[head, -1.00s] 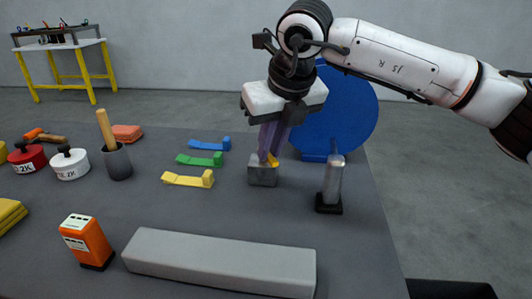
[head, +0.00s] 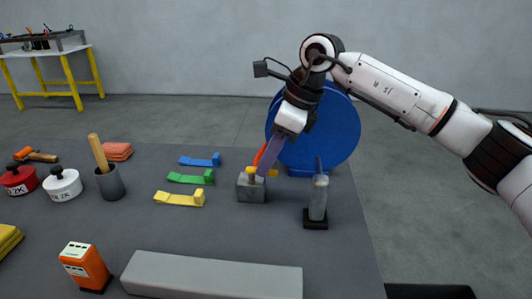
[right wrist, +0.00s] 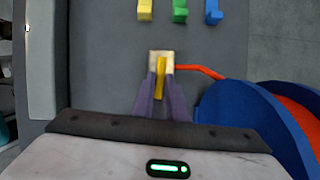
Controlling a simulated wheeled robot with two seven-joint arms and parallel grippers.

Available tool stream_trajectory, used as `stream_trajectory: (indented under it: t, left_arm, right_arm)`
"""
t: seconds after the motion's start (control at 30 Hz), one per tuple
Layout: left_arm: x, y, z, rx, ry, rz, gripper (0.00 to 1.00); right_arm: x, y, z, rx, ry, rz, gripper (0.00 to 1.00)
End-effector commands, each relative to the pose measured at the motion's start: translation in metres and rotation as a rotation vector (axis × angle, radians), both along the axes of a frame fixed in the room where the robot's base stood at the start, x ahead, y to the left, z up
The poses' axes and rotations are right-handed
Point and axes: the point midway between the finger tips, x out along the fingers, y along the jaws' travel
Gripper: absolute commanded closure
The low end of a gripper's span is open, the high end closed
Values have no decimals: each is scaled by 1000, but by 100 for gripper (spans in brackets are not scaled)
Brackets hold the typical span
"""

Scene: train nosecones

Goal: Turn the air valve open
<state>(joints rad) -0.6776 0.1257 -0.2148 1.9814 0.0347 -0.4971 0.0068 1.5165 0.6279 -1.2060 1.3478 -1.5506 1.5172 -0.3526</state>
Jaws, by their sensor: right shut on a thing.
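The air valve is a grey block (head: 251,189) with a yellow handle (head: 271,172) on top, standing on the dark table left of the blue disc. My right gripper (head: 264,171) reaches down to it from above, tilted, its purple fingers at the handle. In the right wrist view the fingers (right wrist: 161,94) are shut on the yellow handle (right wrist: 161,72), one on each side. There the handle points up the picture, crosswise to the red hose (right wrist: 200,70) leaving the block's right side. The fingers partly hide the handle in the head view. My left gripper is not in view.
A blue reel (head: 335,130) stands close behind the valve. A grey cylinder on a black base (head: 317,198) stands to its right. Blue (head: 200,160), green (head: 190,178) and yellow (head: 180,198) clips lie left. A long grey bar (head: 212,275) lies in front.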

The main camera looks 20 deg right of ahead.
Motion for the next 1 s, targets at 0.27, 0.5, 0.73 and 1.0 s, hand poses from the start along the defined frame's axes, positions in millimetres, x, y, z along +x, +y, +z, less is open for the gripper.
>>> stream_trajectory:
  t: [0.27, 0.5, 0.73, 1.0]
  left_arm:
    - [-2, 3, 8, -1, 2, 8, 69]
    - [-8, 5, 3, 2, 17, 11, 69]
    - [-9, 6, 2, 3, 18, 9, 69]
    - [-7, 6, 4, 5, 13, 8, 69]
  right_arm:
    - [4, -2, 2, 0, -3, 98, 100]
    - [5, -2, 1, -1, -4, 125, 100]
    - [5, -2, 1, -1, -5, 127, 100]
    - [4, -2, 1, -1, -4, 126, 69]
